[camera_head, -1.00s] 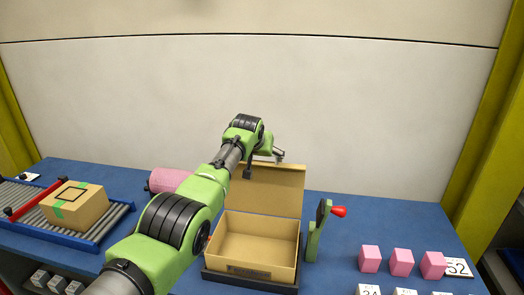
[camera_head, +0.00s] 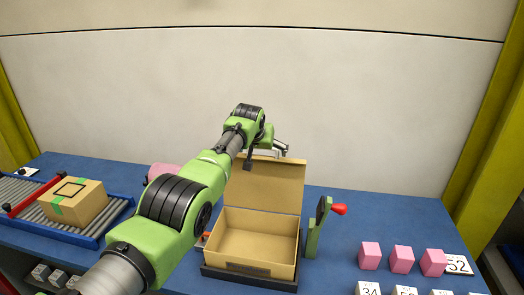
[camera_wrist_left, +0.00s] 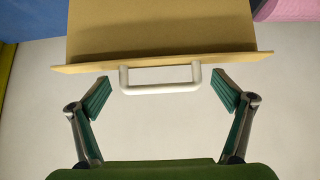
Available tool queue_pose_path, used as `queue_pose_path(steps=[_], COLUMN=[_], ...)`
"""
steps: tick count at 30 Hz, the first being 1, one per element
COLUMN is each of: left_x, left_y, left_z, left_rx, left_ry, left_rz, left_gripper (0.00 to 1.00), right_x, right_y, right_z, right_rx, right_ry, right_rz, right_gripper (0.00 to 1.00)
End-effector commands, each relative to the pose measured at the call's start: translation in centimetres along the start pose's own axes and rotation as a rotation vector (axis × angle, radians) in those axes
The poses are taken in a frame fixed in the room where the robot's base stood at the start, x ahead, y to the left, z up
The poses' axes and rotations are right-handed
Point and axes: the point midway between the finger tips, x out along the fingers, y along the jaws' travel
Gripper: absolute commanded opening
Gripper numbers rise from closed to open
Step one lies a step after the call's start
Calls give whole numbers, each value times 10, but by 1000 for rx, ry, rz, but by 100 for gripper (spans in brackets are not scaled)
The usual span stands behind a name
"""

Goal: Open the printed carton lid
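The printed carton (camera_head: 255,236) stands on a dark base on the blue table, its inside empty. Its lid (camera_head: 265,184) stands up at the back edge, roughly upright. In the left wrist view the lid (camera_wrist_left: 165,28) shows its edge with a white handle (camera_wrist_left: 160,87). My left gripper (camera_head: 283,150) is just above the lid's top edge. In the left wrist view its two fingers (camera_wrist_left: 160,92) are spread wide, one on each side of the handle and apart from it. My right gripper is not in view.
A green lever with a red knob (camera_head: 339,209) stands right of the carton. Pink blocks (camera_head: 402,258) and numbered white blocks (camera_head: 369,289) are at the right. A taped box (camera_head: 85,207) sits on a roller conveyor at the left. A pink cylinder (camera_head: 163,170) is partly hidden behind my arm.

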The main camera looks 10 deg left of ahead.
Motion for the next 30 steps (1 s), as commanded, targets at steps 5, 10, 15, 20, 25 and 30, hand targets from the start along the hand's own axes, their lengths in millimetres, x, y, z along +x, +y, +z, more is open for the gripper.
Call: queue_pose_path(steps=[5, 10, 15, 20, 25, 30], left_x=[0, -3, -10, -20, -32, -52], left_y=[0, 0, 1, 0, 0, 0], left_z=[-1, -2, -3, -2, -1, -2], left_rx=[0, 0, 0, 0, 0, 0], left_ry=[2, 2, 3, 3, 5, 5], left_rz=[0, 0, 1, 1, 0, 1], left_gripper=[94, 94, 94, 94, 94, 94], right_x=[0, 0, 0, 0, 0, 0], right_y=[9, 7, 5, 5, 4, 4], right_z=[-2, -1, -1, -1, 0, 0], right_rx=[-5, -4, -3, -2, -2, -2], right_ry=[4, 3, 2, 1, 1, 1], right_rz=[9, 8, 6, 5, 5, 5], right_gripper=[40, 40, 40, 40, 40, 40])
